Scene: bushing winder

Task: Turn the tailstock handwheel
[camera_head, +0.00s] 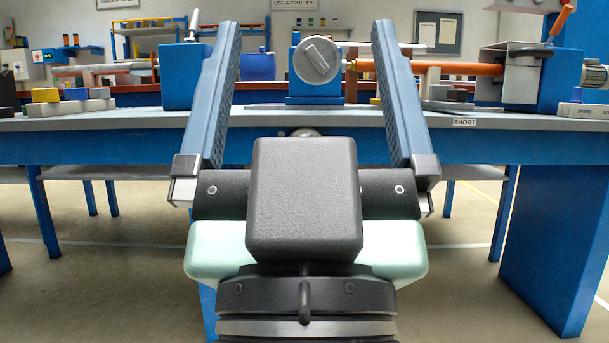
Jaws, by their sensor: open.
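A round grey wheel (317,60) with a raised bar across its face, tilted down to the right, sits on a blue block (314,97) at the workbench. It looks like the tailstock handwheel. My gripper (304,32) is open and empty, with its two blue fingers spread wide and pointing toward the bench. In the picture the wheel shows between the fingers, beyond the gripper body. No contact with the wheel shows, and the distance is hard to judge.
The blue-edged bench (440,152) spans the view. On the right, a copper-coloured rod (460,69) runs to a grey guard (505,78) beside a blue housing. A blue box (184,78) stands left of the wheel. Small coloured blocks (72,95) lie at the left.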

